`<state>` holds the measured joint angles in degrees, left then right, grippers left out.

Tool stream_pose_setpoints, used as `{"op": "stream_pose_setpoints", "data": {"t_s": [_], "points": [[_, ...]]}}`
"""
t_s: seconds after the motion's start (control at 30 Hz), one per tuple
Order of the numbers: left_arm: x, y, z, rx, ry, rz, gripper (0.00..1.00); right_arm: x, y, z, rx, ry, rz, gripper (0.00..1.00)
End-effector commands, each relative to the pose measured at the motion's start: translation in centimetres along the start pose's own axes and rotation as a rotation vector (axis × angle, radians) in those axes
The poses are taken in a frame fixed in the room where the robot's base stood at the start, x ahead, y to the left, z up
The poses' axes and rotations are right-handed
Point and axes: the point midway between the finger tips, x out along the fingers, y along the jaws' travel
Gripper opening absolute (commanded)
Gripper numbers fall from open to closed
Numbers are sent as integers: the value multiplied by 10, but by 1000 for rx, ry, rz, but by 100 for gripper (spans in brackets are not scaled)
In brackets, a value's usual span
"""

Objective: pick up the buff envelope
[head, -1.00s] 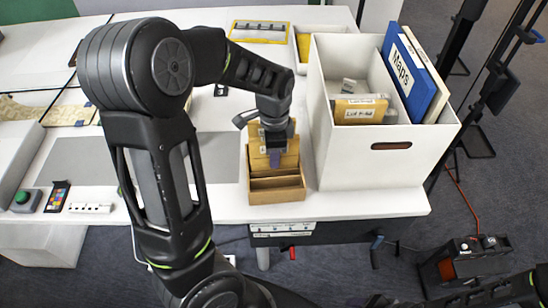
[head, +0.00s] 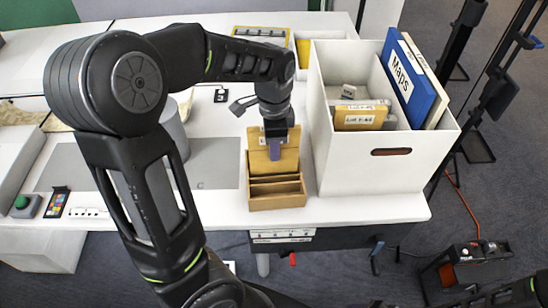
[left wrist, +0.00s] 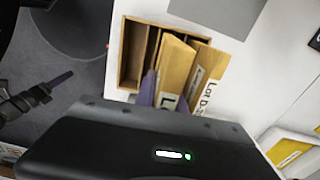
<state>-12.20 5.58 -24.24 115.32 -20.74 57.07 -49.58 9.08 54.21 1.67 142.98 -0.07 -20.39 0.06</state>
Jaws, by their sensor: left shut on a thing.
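My left gripper (head: 274,152) is over the back of a small open-topped wooden box (head: 277,202). Its purple fingers are shut on a buff envelope (left wrist: 176,66), with part of a label showing in the left wrist view. A second buff envelope (left wrist: 208,72), marked "Lot D-", stands tilted right beside it. The lower edges of both are hidden, so I cannot tell how far the held one is out of the box.
A white archival box (head: 350,165) stands right of the wooden box, holding a blue "Maps" folder (head: 408,82) and a buff packet (head: 360,118). A green button (head: 22,203) and a colour card (head: 56,203) lie at the left. The table's front edge is close below the wooden box.

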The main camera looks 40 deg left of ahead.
Motion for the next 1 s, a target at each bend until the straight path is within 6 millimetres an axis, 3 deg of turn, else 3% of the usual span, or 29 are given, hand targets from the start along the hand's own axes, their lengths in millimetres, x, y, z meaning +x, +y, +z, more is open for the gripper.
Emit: {"op": "stream_pose_setpoints", "data": {"t_s": [0.1, 0.3, 1.0], "points": [[-24, -1, -1, 2, 3, -3, 0, 0, 0, 0, 0, 0, 0, 61], [-44, 0, -1, 3, 0, -1, 0, 0, 0, 0, 0, 0, 0, 61], [-45, 0, -1, 1, -1, 0, 0, 0, 0, 0, 0, 0, 0, 61]]}}
